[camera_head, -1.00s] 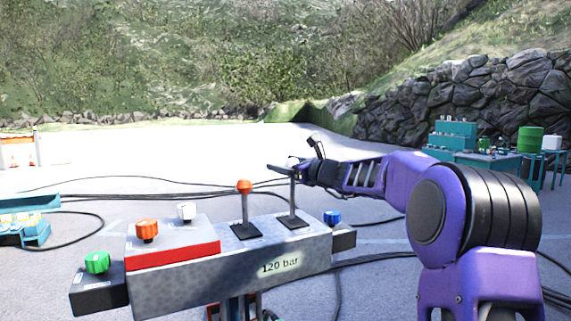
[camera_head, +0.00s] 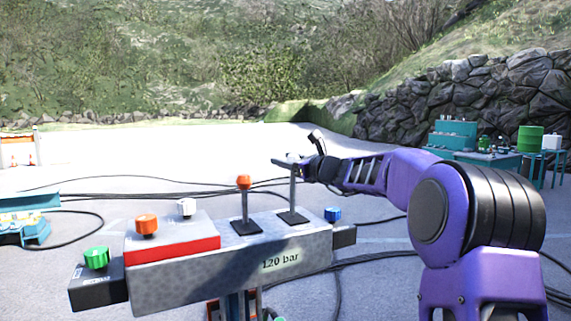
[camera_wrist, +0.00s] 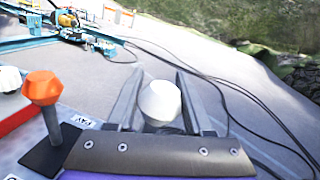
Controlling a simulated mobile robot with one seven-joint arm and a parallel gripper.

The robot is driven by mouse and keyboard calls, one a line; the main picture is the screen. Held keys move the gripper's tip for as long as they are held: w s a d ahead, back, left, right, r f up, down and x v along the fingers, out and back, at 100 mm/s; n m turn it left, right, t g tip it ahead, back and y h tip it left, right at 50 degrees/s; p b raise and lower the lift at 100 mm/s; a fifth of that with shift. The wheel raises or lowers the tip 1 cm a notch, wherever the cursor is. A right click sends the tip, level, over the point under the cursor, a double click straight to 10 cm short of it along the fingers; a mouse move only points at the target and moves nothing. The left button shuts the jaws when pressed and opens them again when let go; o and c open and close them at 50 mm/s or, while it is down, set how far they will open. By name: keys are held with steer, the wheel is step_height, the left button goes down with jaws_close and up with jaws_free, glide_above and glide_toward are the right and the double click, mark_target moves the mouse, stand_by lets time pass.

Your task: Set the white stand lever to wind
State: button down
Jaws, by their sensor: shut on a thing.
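The white stand lever shows its white knob (camera_wrist: 160,101) between my gripper's fingers in the wrist view. In the head view its grey shaft (camera_head: 292,195) rises from a dark plate on the grey stand (camera_head: 285,248), and its knob is mostly hidden by my gripper (camera_head: 290,161). My gripper is shut on the knob, one finger on each side. The orange-knobbed lever (camera_head: 244,183) stands upright just left of it, and it also shows in the wrist view (camera_wrist: 42,88). The lever's position markings cannot be read clearly.
The stand also carries an orange knob (camera_head: 146,224), a white knob (camera_head: 186,207), a green knob (camera_head: 96,257) and a blue knob (camera_head: 332,214). Black cables (camera_head: 150,188) lie on the ground behind. A teal bench (camera_head: 475,155) stands far right.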

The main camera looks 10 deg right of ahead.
mark_target(293, 160)
steer(key=shift+s+d+f+t+y+b, duration=0.2)
steer(key=shift+s+b, duration=0.3)
steer(key=shift+b, duration=1.05)
steer(key=shift+s+d+f+t+y+b, duration=0.1)
steer(key=shift+s+d+f+t+b, duration=0.25)
steer(key=shift+b, duration=1.2)
steer(key=s, duration=0.1)
steer(key=s+b, duration=0.1)
steer(key=s+r+b, duration=0.1)
steer(key=shift+s+d, duration=0.4)
steer(key=shift+r, duration=0.1)
steer(key=c, duration=0.7)
jaws_free()
steer(key=shift+o, duration=1)
steer(key=shift+s+r, duration=0.15)
steer(key=shift+s, duration=0.05)
steer(key=shift+o, duration=0.9)
steer(key=shift+w+f, duration=0.1)
steer(key=shift+f, duration=0.1)
